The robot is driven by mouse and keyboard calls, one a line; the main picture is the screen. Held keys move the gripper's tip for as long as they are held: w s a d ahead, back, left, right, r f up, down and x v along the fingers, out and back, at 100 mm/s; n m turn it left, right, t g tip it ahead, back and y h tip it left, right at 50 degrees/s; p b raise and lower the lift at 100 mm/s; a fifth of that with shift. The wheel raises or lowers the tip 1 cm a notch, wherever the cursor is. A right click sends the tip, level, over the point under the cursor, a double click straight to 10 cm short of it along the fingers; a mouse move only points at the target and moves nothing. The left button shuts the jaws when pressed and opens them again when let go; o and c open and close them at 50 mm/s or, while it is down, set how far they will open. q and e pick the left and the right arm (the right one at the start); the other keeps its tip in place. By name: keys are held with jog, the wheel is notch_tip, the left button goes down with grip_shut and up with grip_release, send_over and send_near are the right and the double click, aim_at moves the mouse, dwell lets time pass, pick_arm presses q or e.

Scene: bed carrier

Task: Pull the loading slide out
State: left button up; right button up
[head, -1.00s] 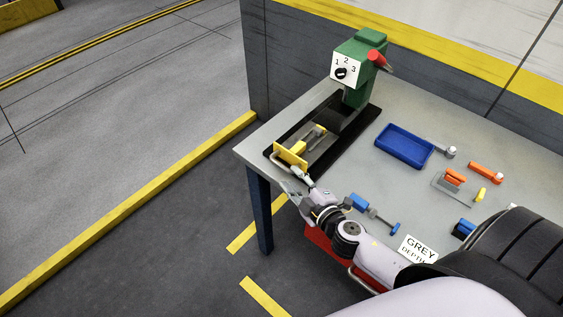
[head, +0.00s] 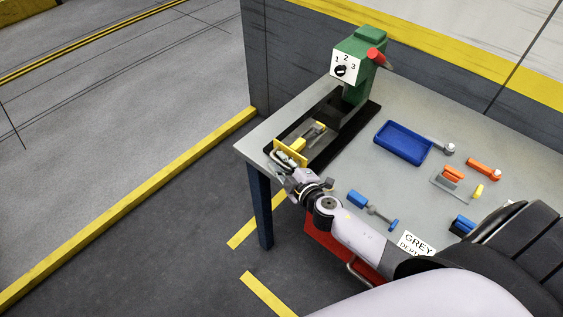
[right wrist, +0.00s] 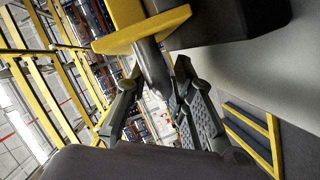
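The loading slide (head: 292,152) has a yellow front plate and sits at the near end of the black base of the green press (head: 357,62). The yellow plate also shows at the top of the right wrist view (right wrist: 140,30). A grey handle (right wrist: 153,68) stands out from the plate. My right gripper (head: 284,166) is at the handle, in front of the plate. In the right wrist view its fingers (right wrist: 157,82) are apart, with the handle between them; a gap shows beside the left finger. Whether the fingers touch the handle is unclear. My left gripper is not in view.
The grey table (head: 350,170) holds a blue tray (head: 403,142), orange-handled and blue-handled tools, and a GREY DEPTH sign (head: 416,243). A red lever (head: 377,57) sticks out from the press. Open floor lies to the left of the table.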

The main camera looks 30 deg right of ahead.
grip_shut()
dwell(0.5)
jog(key=shift+s+a, duration=0.25)
jog(key=shift+a, duration=0.35)
jog(key=shift+s+a, duration=0.25)
jog(key=shift+a, duration=0.3)
jog(key=shift+o, duration=1.4)
grip_release()
jog(key=shift+a, duration=0.1)
jog(key=shift+o, duration=0.3)
jog(key=v, duration=1.2)
